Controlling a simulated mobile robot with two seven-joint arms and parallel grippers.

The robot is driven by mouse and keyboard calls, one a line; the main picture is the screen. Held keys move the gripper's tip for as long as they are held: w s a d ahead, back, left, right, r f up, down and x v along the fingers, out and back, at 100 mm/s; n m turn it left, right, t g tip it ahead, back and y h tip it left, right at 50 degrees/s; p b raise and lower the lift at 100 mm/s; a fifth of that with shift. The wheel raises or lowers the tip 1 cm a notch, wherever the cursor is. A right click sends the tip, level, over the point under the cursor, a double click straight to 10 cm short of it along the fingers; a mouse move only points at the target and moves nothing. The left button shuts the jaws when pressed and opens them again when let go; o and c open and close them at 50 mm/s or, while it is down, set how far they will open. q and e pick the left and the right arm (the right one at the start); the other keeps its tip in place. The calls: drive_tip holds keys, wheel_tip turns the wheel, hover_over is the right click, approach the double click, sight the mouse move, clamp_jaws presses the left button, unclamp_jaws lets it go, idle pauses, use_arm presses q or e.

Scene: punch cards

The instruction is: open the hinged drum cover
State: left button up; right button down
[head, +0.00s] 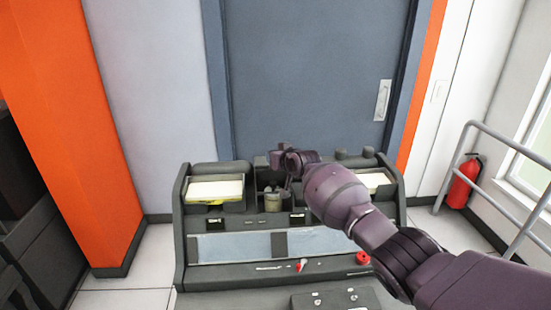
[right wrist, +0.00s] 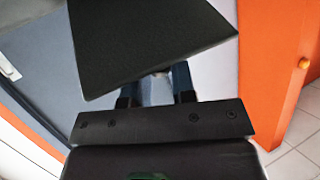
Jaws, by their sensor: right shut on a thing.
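The dark card punch machine (head: 180,235) stands in front of me in the head view. My right gripper (head: 283,160) is above its middle and is shut on the dark drum cover. In the right wrist view the cover (right wrist: 150,40) is a flat dark panel across the fingertips of my right gripper (right wrist: 154,82), hiding their ends. In the head view a small greyish drum (head: 272,202) shows in the recess below the gripper. The gripper and arm partly block the cover and its hinge, so its exact angle is unclear. My left gripper is not in view.
A pale card stack (head: 215,190) lies in the left tray, and another (head: 374,180) shows behind my arm at right. A red knob (head: 363,258) is on the machine's front. A blue-grey door (head: 305,80), a grey railing (head: 500,190) and a red extinguisher (head: 463,183) stand beyond.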

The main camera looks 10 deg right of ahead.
drive_tip(key=shift+r, duration=0.15)
drive_tip(key=c, duration=1)
unclamp_jaws()
drive_tip(key=shift+o, duration=0.2)
drive_tip(key=p+v, duration=0.1)
drive_tip(key=v, duration=0.9)
drive_tip(key=shift+s+d, duration=0.2)
drive_tip(key=shift+s, duration=0.15)
